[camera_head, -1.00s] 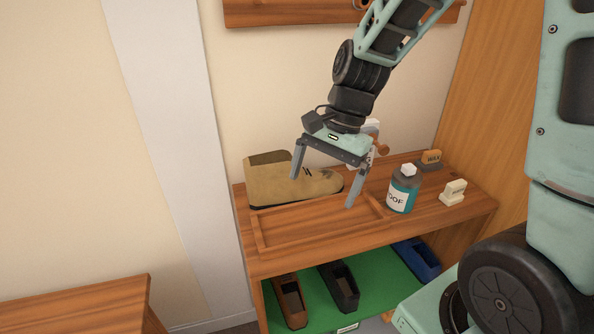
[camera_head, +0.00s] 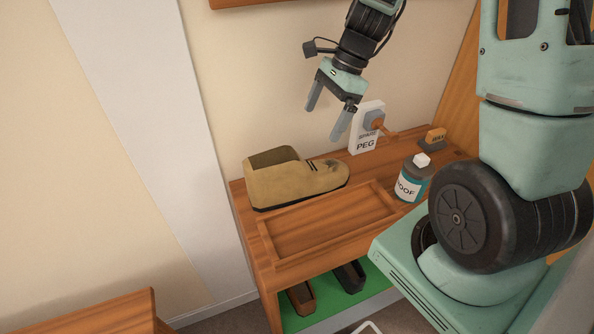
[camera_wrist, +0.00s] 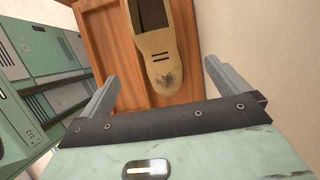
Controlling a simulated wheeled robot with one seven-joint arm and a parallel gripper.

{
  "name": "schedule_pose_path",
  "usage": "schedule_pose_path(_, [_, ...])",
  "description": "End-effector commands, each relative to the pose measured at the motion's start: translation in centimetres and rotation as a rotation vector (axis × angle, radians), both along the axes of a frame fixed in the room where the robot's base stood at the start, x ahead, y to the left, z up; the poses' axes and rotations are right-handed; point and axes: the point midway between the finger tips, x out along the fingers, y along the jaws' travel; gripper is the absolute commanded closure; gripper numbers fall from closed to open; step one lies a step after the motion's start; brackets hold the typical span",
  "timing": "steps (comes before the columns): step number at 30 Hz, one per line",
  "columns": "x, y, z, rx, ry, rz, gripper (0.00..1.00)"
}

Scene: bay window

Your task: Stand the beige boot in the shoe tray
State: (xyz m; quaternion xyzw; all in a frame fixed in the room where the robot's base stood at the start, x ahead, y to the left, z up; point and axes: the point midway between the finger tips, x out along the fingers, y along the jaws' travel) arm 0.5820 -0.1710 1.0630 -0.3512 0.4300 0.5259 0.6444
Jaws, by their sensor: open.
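The beige boot (camera_head: 290,180) stands upright on its dark sole on the wooden bench top, against the wall side, behind the shoe tray. Its toe points right and has a dark scuff. The shoe tray (camera_head: 393,213) is a shallow wooden frame in front of the boot, and it looks empty. My gripper (camera_head: 326,122) is open and empty, above and to the right of the boot's toe, apart from it. In the wrist view the boot (camera_wrist: 154,58) shows beyond and between the open fingers of my gripper (camera_wrist: 166,83), toe towards me.
A white PEG box (camera_head: 366,143) with an orange-brown peg stands by the wall, right of the boot. A teal bottle (camera_head: 410,183) with white cap stands right of the tray, a WAX block (camera_head: 436,137) behind it. Dark shoes (camera_head: 349,277) lie on the green shelf below.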

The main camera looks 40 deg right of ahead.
Motion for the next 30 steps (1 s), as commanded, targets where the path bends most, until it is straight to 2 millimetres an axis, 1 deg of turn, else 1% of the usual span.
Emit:
schedule_pose_path(1, [-0.1,0.4,-1.1,0.001,0.007,0.001,0.0])
schedule_pose_path(3, [0.1,1.0,-2.4,0.004,0.007,0.002,0.0])
schedule_pose_path(9, [0.3,2.6,-6.3,0.002,0.007,0.004,0.0])
schedule_pose_path(12, [0.5,3.3,-8.0,0.001,0.005,0.003,0.0])
schedule_pose_path(15, [0.6,3.7,-9.1,0.002,0.003,0.002,0.0])
schedule_pose_path(20, [0.7,4.1,-10.0,0.0,0.001,0.002,0.0])
schedule_pose_path(23, [0.6,4.5,-10.8,0.002,0.004,0.003,0.0])
schedule_pose_path(30, [0.6,5.8,-13.8,0.002,0.003,0.002,0.0])
